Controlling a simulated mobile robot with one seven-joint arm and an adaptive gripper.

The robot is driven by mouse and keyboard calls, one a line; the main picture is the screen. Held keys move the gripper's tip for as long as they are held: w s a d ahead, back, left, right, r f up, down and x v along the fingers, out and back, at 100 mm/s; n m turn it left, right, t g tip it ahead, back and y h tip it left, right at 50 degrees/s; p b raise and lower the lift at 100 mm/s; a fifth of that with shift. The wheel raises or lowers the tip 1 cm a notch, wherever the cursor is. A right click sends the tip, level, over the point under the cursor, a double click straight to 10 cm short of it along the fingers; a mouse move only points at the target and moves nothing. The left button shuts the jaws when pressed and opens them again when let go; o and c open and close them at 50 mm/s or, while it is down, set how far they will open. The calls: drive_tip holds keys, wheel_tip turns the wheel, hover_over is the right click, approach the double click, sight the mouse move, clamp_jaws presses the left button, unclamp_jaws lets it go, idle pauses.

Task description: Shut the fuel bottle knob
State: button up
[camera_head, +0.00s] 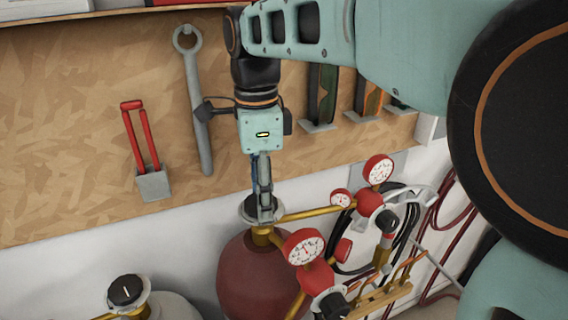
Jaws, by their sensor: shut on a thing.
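The fuel bottle (245,270) is the dark red cylinder at the bottom middle of the head view. Its black knob (250,209) sits on top, above a brass valve neck. My gripper (264,207) points straight down from above and is shut on this knob. The fingers hide part of the knob, so its turned position cannot be read.
Red gauges (303,246) and a regulator with brass pipes stand close to the right of the knob. A grey bottle with a black knob (126,290) is at lower left.

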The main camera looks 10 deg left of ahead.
drive_tip(key=o, duration=1.2)
drive_tip(key=shift+c, duration=0.2)
wheel_tip(320, 180, up, 12)
drive_tip(key=shift+d, duration=0.1)
